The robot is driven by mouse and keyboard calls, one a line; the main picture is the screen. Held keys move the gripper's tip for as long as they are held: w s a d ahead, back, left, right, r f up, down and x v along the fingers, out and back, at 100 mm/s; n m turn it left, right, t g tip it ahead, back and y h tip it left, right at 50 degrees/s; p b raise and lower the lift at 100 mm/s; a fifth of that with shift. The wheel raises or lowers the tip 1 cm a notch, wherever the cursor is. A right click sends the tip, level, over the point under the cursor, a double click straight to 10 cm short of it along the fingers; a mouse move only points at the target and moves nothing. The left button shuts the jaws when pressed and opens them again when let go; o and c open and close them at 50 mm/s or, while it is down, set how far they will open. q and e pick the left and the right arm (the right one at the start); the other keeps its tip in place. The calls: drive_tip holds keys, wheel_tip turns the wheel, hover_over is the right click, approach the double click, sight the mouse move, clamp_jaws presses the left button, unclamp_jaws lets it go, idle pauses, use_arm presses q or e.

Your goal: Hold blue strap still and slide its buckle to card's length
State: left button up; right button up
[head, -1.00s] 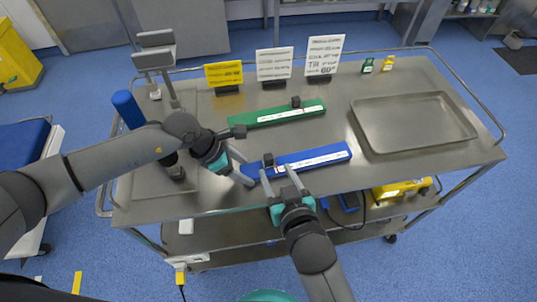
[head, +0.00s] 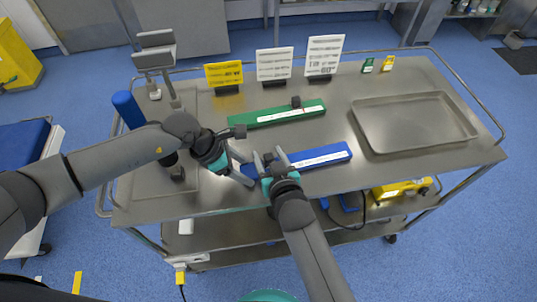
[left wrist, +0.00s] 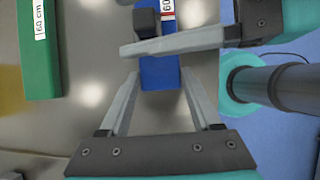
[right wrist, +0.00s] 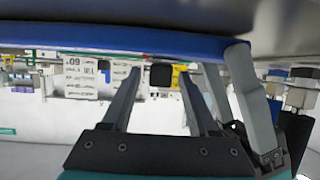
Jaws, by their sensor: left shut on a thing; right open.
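The blue strap (head: 325,155) lies on the steel cart with a white printed label along it. My left gripper (head: 250,171) is shut on its left end; the left wrist view shows the strap (left wrist: 158,72) between those fingers. The dark buckle (head: 268,157) sits on the strap just right of my left gripper; it also shows in the left wrist view (left wrist: 145,22). My right gripper (head: 271,155) is open, its fingers on either side of the buckle (right wrist: 160,75), with gaps visible in the right wrist view. The right card (head: 324,55) stands at the back; its small text is hard to read.
A green strap (head: 277,114) with its own dark buckle lies behind the blue one. A yellow card (head: 223,75) and another white card (head: 274,65) stand at the back. An empty metal tray (head: 413,122) is at right. My two grippers are very close together.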

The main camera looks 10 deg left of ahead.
clamp_jaws()
idle(0.3)
idle(1.0)
